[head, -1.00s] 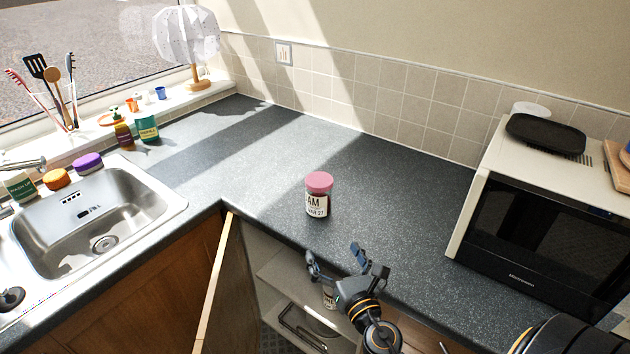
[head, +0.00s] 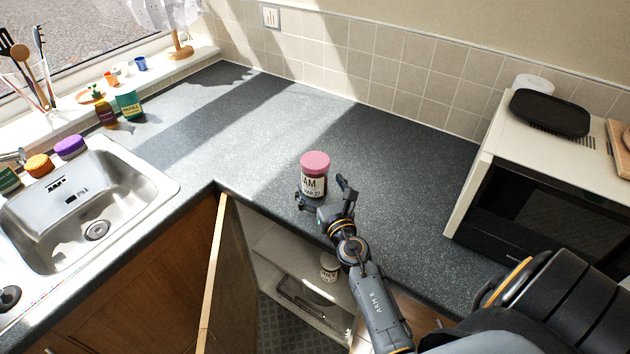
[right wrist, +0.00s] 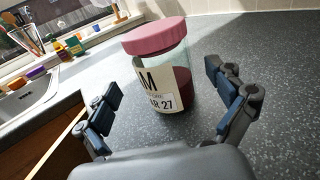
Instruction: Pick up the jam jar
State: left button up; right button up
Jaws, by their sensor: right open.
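The jam jar (head: 314,174) stands upright on the dark worktop. It has a pink lid, clear sides and a white label with black letters. My right gripper (head: 325,193) is open just in front of the jar, its fingers pointing at it. In the right wrist view the jam jar (right wrist: 160,68) stands ahead, between and slightly beyond the open fingertips of the gripper (right wrist: 163,95). I see no finger touching it. Dark red jam shows low inside the jar. My left gripper is not in view.
A microwave (head: 536,205) with a black tray (head: 549,112) on top stands at the right. A sink (head: 90,215) is at the left. Below the worktop a cupboard door (head: 214,275) stands open, with a labelled jar (head: 329,267) inside. The worktop around the jam jar is clear.

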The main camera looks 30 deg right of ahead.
jog(key=x, duration=0.4)
jog(key=shift+w+d+f, duration=0.2)
jog(key=shift+w+d, duration=0.1)
jog(key=shift+d, duration=0.05)
jog(key=shift+s+r, duration=0.1)
jog(key=shift+s, duration=0.05)
jog(key=shift+a, duration=0.1)
jog(key=c, duration=1.4)
jog(key=shift+c, duration=0.7)
jog(key=shift+r, duration=0.15)
